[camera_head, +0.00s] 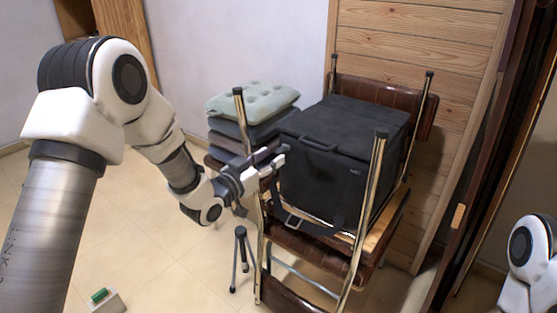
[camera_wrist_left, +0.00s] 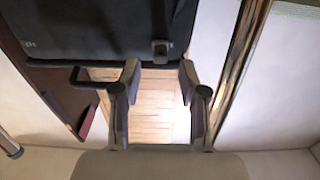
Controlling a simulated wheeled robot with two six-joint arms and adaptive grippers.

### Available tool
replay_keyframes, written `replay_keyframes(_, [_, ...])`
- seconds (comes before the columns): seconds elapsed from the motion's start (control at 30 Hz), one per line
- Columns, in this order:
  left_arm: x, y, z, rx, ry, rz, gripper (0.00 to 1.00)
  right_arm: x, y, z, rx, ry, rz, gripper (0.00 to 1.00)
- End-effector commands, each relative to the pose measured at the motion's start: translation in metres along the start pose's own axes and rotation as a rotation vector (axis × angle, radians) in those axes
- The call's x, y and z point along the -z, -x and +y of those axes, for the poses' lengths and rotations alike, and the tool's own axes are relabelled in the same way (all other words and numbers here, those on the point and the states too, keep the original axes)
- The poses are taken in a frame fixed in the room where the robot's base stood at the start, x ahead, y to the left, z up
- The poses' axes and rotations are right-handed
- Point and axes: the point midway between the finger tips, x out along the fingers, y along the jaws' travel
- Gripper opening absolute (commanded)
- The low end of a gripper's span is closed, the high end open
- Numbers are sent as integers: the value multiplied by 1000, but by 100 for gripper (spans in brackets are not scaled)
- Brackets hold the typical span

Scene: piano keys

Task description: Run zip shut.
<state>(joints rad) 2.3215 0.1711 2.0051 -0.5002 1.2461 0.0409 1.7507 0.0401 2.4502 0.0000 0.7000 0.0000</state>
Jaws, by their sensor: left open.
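A black box-shaped bag (camera_head: 315,180) with a flat lid and a front handle rests on stacked chairs. It fills the top left of the left wrist view (camera_wrist_left: 90,25), where a dark strap with a buckle-like piece (camera_wrist_left: 160,45) hangs down. I cannot make out a zip or its pull. My left gripper (camera_head: 279,165) is open at the left side of the bag, close to it; I cannot tell whether they touch. In the left wrist view its two fingers (camera_wrist_left: 158,80) are spread, with nothing between them. My right arm shows at the lower right, its gripper out of frame.
Brown chairs (camera_head: 310,243) with upright metal legs (camera_head: 370,200) surround the bag. Cushions (camera_head: 250,103) are stacked behind my left gripper. A small black tripod (camera_head: 240,258) stands below. A wooden panel (camera_head: 415,45) is behind. Floor at the left front is mostly clear.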

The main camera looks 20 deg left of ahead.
Motion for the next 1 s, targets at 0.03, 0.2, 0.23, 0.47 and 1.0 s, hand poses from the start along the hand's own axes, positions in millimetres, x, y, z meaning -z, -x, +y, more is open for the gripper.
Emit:
replay_keyframes(0.03, [-2, -10, 1, -2, -4, 2, 43, 0, -3, 0, 0, 0, 0, 0])
replay_keyframes(0.2, [-2, -34, 0, -1, 0, 0, 43, 0, -6, 0, 0, 0, 0, 0])
replay_keyframes(0.23, [-1, -36, 0, -1, 0, 0, 43, 0, -7, 0, 0, 0, 0, 0])
replay_keyframes(0.47, [-1, -38, 0, 1, 2, -2, 43, 0, -6, 0, 0, 0, -1, 0])
replay_keyframes(1.0, [-1, -38, 1, 1, 2, -2, 0, 0, -5, 0, 0, 0, -1, 0])
